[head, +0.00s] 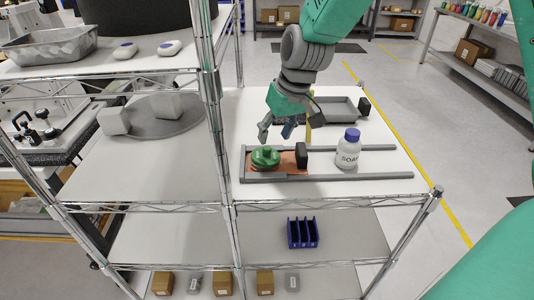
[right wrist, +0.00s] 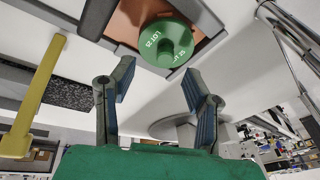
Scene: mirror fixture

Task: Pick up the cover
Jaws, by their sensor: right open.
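The cover seems to be the green round knobbed piece (head: 265,157) on a copper-coloured plate (head: 290,164) in a grey fixture frame (head: 330,178). In the right wrist view the green piece (right wrist: 166,43) has white lettering on top and lies beyond the fingertips. My right gripper (head: 276,131) hangs just behind and above it, apart from it. In the right wrist view its fingers (right wrist: 157,78) are spread with nothing between them. My left gripper is not in view.
A black block (head: 301,155) stands at the plate's right end. A white soap bottle with a blue cap (head: 348,149) stands inside the frame, farther right. A grey tray (head: 337,111) lies behind. A metal shelf post (head: 210,90) rises left of the fixture.

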